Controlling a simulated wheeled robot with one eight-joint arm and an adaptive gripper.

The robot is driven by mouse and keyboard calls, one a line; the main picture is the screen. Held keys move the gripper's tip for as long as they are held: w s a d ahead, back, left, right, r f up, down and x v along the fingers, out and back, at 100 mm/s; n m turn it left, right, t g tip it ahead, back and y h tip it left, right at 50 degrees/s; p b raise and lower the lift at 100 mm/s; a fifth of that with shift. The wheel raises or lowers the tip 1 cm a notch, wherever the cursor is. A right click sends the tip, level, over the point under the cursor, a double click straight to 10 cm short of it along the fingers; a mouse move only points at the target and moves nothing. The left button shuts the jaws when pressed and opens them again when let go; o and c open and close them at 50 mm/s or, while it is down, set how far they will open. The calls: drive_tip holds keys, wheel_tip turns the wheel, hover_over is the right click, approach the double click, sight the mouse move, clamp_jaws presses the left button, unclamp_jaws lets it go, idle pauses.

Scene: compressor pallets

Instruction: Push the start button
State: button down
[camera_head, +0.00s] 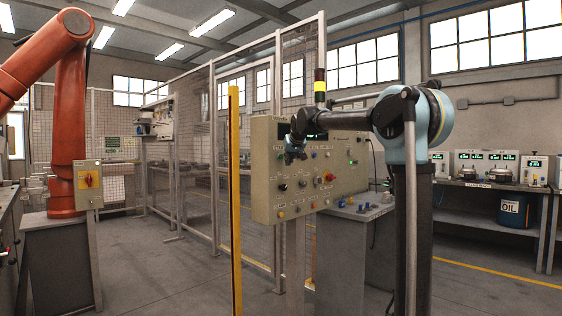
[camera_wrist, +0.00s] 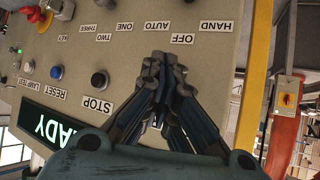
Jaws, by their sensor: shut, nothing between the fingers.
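The beige control panel (camera_head: 262,175) stands on a post ahead of me, with several buttons, lamps and switches on its face. My gripper (camera_head: 292,154) is in front of the panel's upper left part. In the wrist view the panel (camera_wrist: 215,62) appears upside down, and my gripper (camera_wrist: 164,62) is shut and empty before it. A black button (camera_wrist: 98,80) sits by the STOP label (camera_wrist: 97,105), and a blue button (camera_wrist: 56,72) by the RESET label. I see no readable START label; the fingers cover part of the panel beside STOP. Contact with the panel cannot be told.
A lit green READY display (camera_wrist: 52,128) is on the panel near my wrist. A yellow post (camera_head: 235,200) stands just left of the panel, with mesh fencing behind. An orange robot arm (camera_head: 68,130) is at far left. A workbench (camera_head: 490,186) is at right.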

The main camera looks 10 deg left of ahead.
drive_tip(key=shift+a, duration=0.15)
drive_tip(key=shift+w+a, duration=0.15)
drive_tip(key=shift+w+a, duration=0.3)
drive_tip(key=shift+a, duration=0.1)
idle(1.0)
drive_tip(key=shift+s+d, duration=0.6)
drive_tip(key=shift+d, duration=0.15)
drive_tip(key=shift+s+d, duration=0.95)
drive_tip(key=shift+d, duration=0.25)
drive_tip(key=shift+s+d, duration=0.9)
drive_tip(key=shift+d, duration=0.35)
